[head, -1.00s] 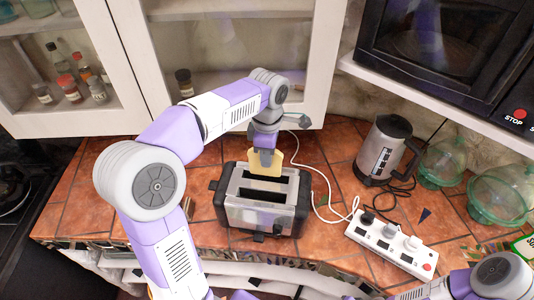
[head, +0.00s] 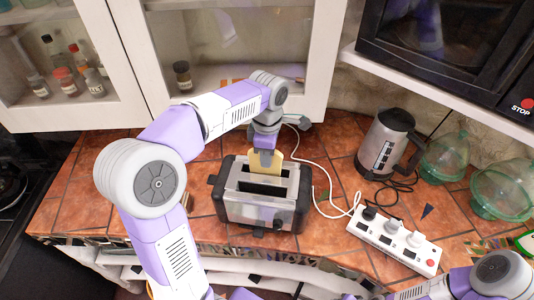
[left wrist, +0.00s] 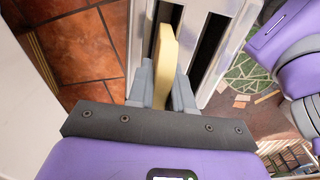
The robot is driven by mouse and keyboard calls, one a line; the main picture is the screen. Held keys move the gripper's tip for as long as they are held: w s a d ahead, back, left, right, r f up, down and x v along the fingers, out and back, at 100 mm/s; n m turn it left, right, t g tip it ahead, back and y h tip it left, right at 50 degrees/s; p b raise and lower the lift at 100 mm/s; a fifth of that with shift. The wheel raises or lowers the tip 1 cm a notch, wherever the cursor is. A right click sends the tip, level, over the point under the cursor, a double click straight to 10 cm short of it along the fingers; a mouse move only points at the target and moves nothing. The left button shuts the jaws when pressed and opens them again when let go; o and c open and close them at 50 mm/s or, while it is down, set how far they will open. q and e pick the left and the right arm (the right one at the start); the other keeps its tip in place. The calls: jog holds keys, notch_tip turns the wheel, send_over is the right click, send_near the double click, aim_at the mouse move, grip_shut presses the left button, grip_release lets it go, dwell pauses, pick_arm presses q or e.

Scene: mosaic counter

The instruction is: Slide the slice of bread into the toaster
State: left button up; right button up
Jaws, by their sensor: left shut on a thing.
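The slice of bread (head: 258,166) is pale yellow and stands on edge in my left gripper (head: 265,156). The fingers are shut on its upper part. The silver and black toaster (head: 250,212) stands on the counter with two long slots on top. The bread is at the toaster's rear slot, and its lower edge appears to be within the slot opening; the exact depth is hidden. In the left wrist view the bread (left wrist: 165,45) lines up with the left dark slot of the toaster (left wrist: 185,50), between the grey fingers (left wrist: 162,88). My right gripper is out of view.
A power strip (head: 395,240) with a white cord lies right of the toaster. A kettle (head: 385,145) and green glass bowls (head: 500,192) stand further right. A white cabinet (head: 225,105) is close behind my left arm. A microwave (head: 440,50) overhangs at upper right.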

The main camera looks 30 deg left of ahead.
pick_arm(q)
jog(key=shift+f+b, duration=0.35)
jog(key=shift+f, duration=0.3)
jog(key=o, duration=0.5)
dwell(0.5)
jog(key=o, duration=0.6)
jog(key=shift+c, duration=0.2)
notch_tip(320, 180, up, 8)
jog(key=shift+f+p, duration=0.2)
jog(key=shift+p, duration=0.8)
